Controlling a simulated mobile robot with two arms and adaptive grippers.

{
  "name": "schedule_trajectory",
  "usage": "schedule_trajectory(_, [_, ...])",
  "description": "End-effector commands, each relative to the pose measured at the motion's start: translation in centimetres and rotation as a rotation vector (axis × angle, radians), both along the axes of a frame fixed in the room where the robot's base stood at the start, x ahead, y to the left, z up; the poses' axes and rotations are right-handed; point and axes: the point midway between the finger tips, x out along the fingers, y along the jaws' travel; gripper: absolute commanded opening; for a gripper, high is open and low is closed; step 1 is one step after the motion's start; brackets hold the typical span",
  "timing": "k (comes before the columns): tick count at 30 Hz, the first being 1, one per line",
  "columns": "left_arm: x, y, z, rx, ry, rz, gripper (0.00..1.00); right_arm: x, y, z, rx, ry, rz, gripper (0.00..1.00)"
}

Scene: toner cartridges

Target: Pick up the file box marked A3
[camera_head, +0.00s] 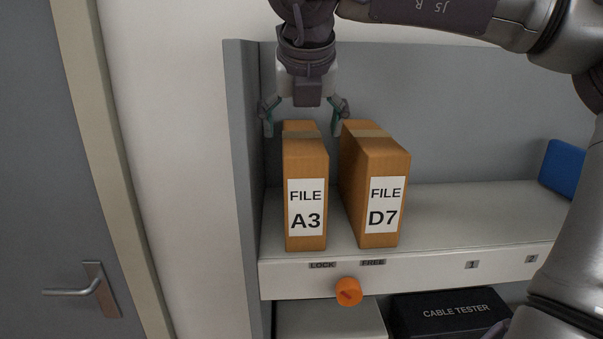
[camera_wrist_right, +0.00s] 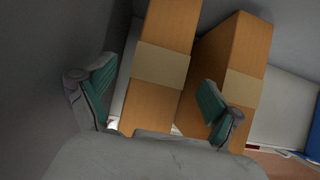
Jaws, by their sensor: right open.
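The file box marked A3 (camera_head: 305,168) is orange-brown with a white label and stands upright on the shelf at the left. My right gripper (camera_head: 304,122) is open above its top, pointing down, with one finger to each side. In the right wrist view the A3 box (camera_wrist_right: 170,55), with a tan band across its top, shows between the two fingers of the gripper (camera_wrist_right: 157,105). The right finger there overlaps the edge of the box marked D7. I cannot tell whether any finger touches a box. My left gripper is not in view.
The D7 box (camera_head: 376,160) stands just right of A3, with a narrow gap; it also shows in the wrist view (camera_wrist_right: 232,60). The shelf (camera_head: 460,215) is clear further right, up to a blue object (camera_head: 563,168). Below are an orange knob (camera_head: 348,291) and a black cable tester (camera_head: 450,311).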

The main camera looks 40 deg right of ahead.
Motion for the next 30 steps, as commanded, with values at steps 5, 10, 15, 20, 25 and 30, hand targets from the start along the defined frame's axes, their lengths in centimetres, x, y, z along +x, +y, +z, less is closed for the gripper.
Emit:
schedule_trajectory(5, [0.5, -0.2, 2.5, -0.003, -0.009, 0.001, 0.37, 0.9, -0.7, -2.0, 0.003, 0.005, 0.004, 0.92])
schedule_trajectory(10, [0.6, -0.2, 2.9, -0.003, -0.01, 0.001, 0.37, 1.6, -1.3, -3.7, 0.002, 0.001, 0.001, 0.92])
schedule_trajectory(15, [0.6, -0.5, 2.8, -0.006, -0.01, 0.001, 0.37, 1.7, -1.4, -4.0, 0.002, 0.0, 0.001, 0.92])
schedule_trajectory(20, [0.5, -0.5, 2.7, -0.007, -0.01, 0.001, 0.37, 1.7, -1.4, -4.0, 0.001, -0.001, 0.001, 0.77])
schedule_trajectory(25, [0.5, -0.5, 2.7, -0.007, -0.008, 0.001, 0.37, 1.7, -1.4, -3.9, 0.001, -0.001, 0.001, 0.48])
schedule_trajectory(30, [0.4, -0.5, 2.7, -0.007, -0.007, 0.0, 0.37, 1.7, -1.4, -3.9, 0.001, -0.001, 0.001, 0.2])
